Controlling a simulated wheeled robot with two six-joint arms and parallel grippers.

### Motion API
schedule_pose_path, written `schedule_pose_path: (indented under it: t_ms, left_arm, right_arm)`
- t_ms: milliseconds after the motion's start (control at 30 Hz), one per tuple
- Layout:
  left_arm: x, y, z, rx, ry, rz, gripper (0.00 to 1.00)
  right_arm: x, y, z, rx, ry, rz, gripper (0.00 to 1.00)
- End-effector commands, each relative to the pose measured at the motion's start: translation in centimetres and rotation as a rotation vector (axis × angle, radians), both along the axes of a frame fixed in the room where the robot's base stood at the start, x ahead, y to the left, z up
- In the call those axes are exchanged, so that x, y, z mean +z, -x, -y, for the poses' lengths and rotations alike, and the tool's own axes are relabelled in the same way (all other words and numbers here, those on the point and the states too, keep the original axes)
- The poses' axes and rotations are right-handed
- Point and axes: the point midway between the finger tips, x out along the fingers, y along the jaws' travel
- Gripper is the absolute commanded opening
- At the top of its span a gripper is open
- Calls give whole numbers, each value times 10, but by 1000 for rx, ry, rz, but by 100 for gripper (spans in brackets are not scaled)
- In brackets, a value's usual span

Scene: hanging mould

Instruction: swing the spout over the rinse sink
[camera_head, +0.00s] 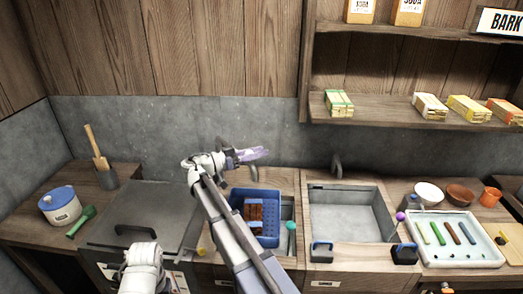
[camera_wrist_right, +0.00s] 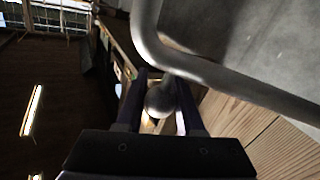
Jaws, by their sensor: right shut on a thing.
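In the right wrist view a grey metal spout (camera_wrist_right: 215,75) bends across the picture, and a round knob (camera_wrist_right: 160,100) sits between my fingers. My right gripper (camera_wrist_right: 160,110) is shut on this knob. In the head view my right gripper (camera_head: 252,155) reaches to the back of the left basin, and a short dark end of the spout (camera_head: 254,174) shows just below its fingers. The rest of the spout is largely hidden there. Two basins show: the left one holds a blue basket (camera_head: 236,198), and the right sink (camera_head: 345,213) is empty. No left fingers show.
A second dark tap (camera_head: 337,165) stands behind the right sink. Brown blocks (camera_head: 253,213) lie in the blue basket. A white tray (camera_head: 450,240) of coloured sticks lies at the right. A grey lid (camera_head: 140,215) with a black handle is at the left. A shelf (camera_head: 385,115) overhangs the right side.

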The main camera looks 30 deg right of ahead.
Motion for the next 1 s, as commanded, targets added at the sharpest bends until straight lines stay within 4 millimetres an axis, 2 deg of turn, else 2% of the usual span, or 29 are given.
schedule_pose_path:
  t_ms: [467,500,733,1000]
  left_arm:
    - [0,0,0,0,0,0,50]
    - [0,0,0,0,0,0,50]
    - [0,0,0,0,0,0,50]
    - [0,0,0,0,0,0,50]
  right_arm:
    - [0,1,-3,-14,1,0,0]
    - [0,1,-3,-14,1,0,39]
    - [0,1,-3,-13,1,0,65]
    - [0,1,-4,-13,1,0,66]
